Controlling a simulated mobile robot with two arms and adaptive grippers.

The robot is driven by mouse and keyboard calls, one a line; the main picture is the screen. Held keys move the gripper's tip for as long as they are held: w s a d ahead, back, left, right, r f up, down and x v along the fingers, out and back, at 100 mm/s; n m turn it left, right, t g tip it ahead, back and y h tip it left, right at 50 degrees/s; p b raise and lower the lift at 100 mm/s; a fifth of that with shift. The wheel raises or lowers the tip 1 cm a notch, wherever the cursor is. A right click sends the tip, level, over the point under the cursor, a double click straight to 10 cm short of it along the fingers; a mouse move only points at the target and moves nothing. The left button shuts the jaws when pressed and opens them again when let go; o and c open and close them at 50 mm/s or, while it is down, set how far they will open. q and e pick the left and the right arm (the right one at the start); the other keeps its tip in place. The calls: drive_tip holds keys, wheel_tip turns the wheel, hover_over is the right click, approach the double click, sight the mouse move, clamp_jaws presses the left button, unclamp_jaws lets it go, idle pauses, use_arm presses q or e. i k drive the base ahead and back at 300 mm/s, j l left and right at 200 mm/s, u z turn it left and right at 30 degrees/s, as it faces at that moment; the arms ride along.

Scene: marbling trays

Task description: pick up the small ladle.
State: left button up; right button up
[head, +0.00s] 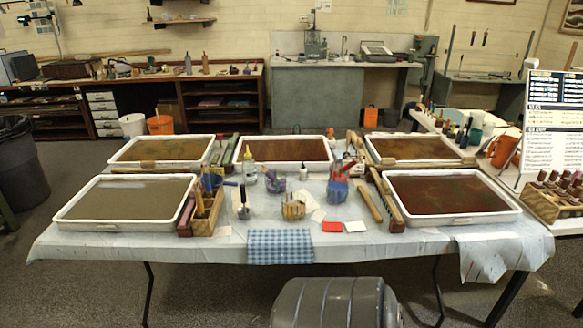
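A small dark object with an upright thin handle, which looks like the small ladle (243,211), stands on the covered table (345,243) left of centre. It is just right of a wooden caddy (204,216) and left of a small wooden holder of tools (293,208). It is small in the head view, so its exact shape is hard to make out. Nothing holds it. Neither of my grippers is in view.
White-rimmed trays stand at front left (75,219), front right (437,219) and along the back. A blue checked cloth (280,247) lies at the front edge, with red (331,227) and white (355,226) pads nearby. Cups of tools (338,188) and a bottle (249,165) stand behind.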

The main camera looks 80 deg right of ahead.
sight(243, 200)
drive_tip(key=z, duration=2.05)
drive_tip(key=i+j, duration=0.1)
